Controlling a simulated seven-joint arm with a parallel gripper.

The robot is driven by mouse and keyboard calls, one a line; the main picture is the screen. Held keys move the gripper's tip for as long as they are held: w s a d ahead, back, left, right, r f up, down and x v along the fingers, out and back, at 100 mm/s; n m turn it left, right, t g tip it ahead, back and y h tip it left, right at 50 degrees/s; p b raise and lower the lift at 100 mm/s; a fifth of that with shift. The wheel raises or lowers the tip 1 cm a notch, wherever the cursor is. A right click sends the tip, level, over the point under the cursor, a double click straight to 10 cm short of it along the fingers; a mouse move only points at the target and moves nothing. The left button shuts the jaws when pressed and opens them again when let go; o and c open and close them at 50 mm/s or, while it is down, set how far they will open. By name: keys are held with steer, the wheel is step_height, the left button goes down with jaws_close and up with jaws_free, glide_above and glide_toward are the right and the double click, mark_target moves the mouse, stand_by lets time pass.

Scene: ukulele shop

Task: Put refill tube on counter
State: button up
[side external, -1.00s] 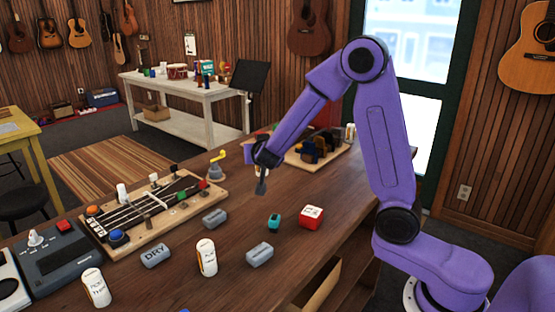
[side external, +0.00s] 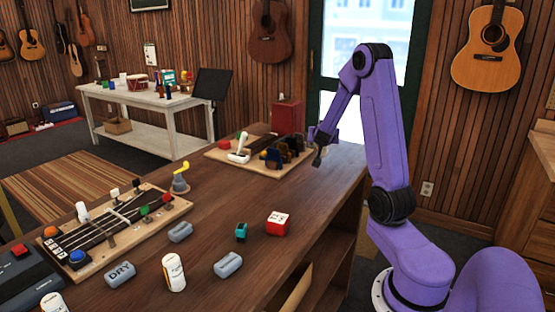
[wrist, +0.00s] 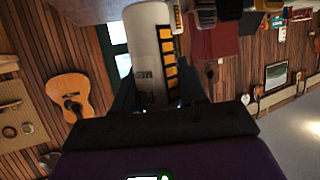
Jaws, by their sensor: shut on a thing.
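In the wrist view, a pale cylinder with a dark strip of orange-yellow squares, likely the refill tube (wrist: 148,40), is between the fingers of my gripper (wrist: 160,95). The gripper is shut on it. In the side view my gripper (side external: 318,157) is low at the far right end of the brown wooden counter (side external: 215,212), just right of the far board. The tube is hardly visible there, so I cannot tell whether it touches the counter.
The far board (side external: 225,157) carries dark blocks and a white lever beside my gripper. A red box (side external: 287,116) stands behind it. Nearer are a red-and-white block (side external: 278,223), a teal block (side external: 241,232), grey blocks (side external: 228,265), a white can (side external: 174,272) and a fretboard panel (side external: 112,230).

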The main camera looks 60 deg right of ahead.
steer(key=shift+s+d+f, duration=0.15)
steer(key=shift+f, duration=1.2)
steer(key=shift+s+d+f, duration=0.15)
steer(key=shift+d+f, duration=0.05)
steer(key=shift+f, duration=1.1)
steer(key=shift+s+d+f, duration=0.15)
steer(key=shift+f, duration=1.2)
steer(key=shift+f, duration=0.15)
steer(key=o, duration=1)
steer(key=shift+o, duration=0.2)
